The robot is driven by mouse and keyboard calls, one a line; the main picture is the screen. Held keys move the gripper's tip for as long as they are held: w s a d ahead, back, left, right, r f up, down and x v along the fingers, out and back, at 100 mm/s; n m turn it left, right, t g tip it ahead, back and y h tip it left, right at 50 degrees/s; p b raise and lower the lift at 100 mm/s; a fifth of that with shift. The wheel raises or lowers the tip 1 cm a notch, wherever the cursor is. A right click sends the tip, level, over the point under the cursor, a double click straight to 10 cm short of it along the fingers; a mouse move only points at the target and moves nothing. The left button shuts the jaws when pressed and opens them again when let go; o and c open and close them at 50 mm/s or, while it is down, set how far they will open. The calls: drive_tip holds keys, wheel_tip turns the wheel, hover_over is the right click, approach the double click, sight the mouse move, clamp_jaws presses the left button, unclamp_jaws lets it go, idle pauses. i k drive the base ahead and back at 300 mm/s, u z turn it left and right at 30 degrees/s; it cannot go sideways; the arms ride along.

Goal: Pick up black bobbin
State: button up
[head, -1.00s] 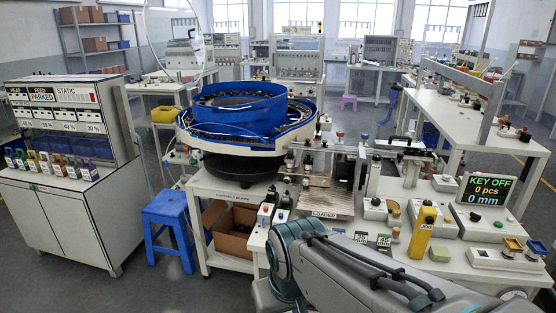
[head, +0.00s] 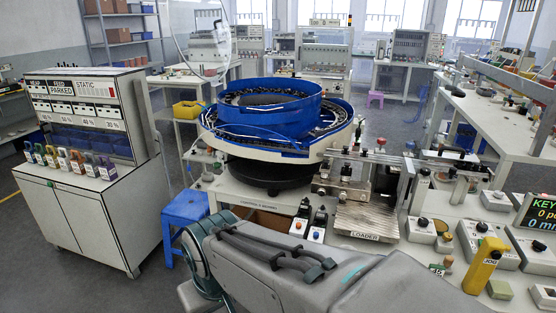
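I cannot pick out a black bobbin for certain in the head view. A row of small coloured spool-like items (head: 63,159) stands along the front of the white cabinet's top at the left; they are too small to tell whether one is a black bobbin. Small dark-bodied pieces (head: 318,222) stand on the bench left of the loader plate, and their kind is unclear. My grey arm crosses the bottom of the view and hides part of the bench front. My gripper is out of view.
A blue bowl feeder (head: 268,128) stands on the middle bench, with a ribbed loader plate (head: 366,220) to its right. A blue stool (head: 184,209) stands between bench and cabinet (head: 90,228). A yellow jog box (head: 485,262) is at the right. Grey floor is clear before the cabinet.

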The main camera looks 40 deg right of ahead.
sight(346, 169)
drive_tip(key=z, duration=0.15)
drive_tip(key=i, duration=0.6)
drive_tip(key=z, duration=0.8)
drive_tip(key=i, duration=0.4)
drive_tip(key=z, duration=0.35)
